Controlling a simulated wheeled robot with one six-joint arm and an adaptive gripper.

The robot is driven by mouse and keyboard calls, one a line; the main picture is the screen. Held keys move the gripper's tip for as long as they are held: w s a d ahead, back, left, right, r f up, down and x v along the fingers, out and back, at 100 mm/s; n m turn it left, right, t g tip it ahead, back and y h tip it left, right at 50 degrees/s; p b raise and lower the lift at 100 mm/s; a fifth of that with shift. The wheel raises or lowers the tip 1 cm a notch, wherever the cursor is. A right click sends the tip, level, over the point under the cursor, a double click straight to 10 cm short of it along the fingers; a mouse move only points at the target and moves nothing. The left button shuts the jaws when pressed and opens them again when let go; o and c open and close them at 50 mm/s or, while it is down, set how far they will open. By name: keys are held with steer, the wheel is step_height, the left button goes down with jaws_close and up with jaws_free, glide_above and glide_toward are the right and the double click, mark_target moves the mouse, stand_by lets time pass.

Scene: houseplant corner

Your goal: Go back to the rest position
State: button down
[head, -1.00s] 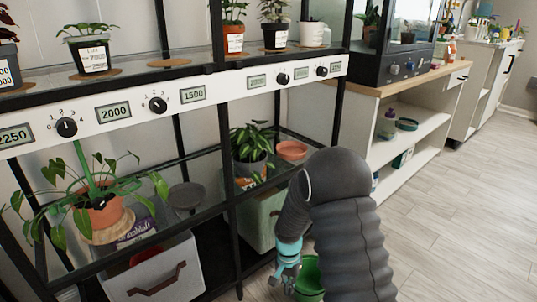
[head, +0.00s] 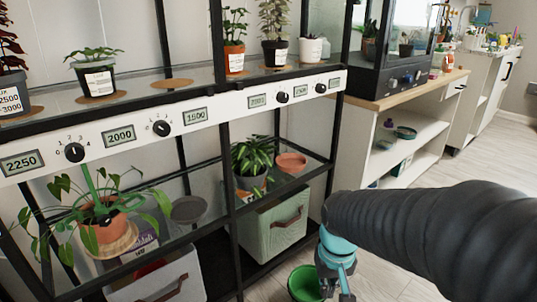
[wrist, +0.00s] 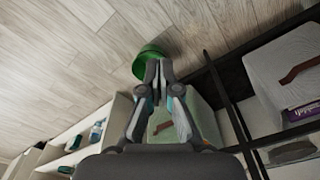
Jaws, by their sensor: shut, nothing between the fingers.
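My gripper (head: 341,285) hangs low in front of the shelf rack in the head view, at the end of my dark ribbed arm. In the wrist view my gripper (wrist: 158,66) has its fingers together with nothing between them. A green pot or bucket (head: 305,284) stands on the floor just left of my gripper in the head view. It also shows beyond the fingertips in the wrist view (wrist: 149,54). I cannot tell the exact gap between them.
The rack's control strip (head: 210,117) has knobs and displays, with potted plants above and below. A pale green bin (head: 277,222) and a white bin (head: 160,278) sit on the bottom level. A white shelf unit (head: 400,150) stands at right. Wood floor (head: 385,278) lies open in front.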

steer(key=s+d+r+t+p, duration=0.1)
steer(key=s+r+t, duration=0.1)
steer(key=s+r, duration=0.2)
steer(key=s+d+r+t+p, duration=0.2)
steer(key=s+r, duration=0.2)
steer(key=r, duration=0.6)
steer(key=shift+s+r+m+t+p, duration=0.2)
steer(key=shift+s+m+t+p, duration=0.1)
steer(key=shift+m+t, duration=0.1)
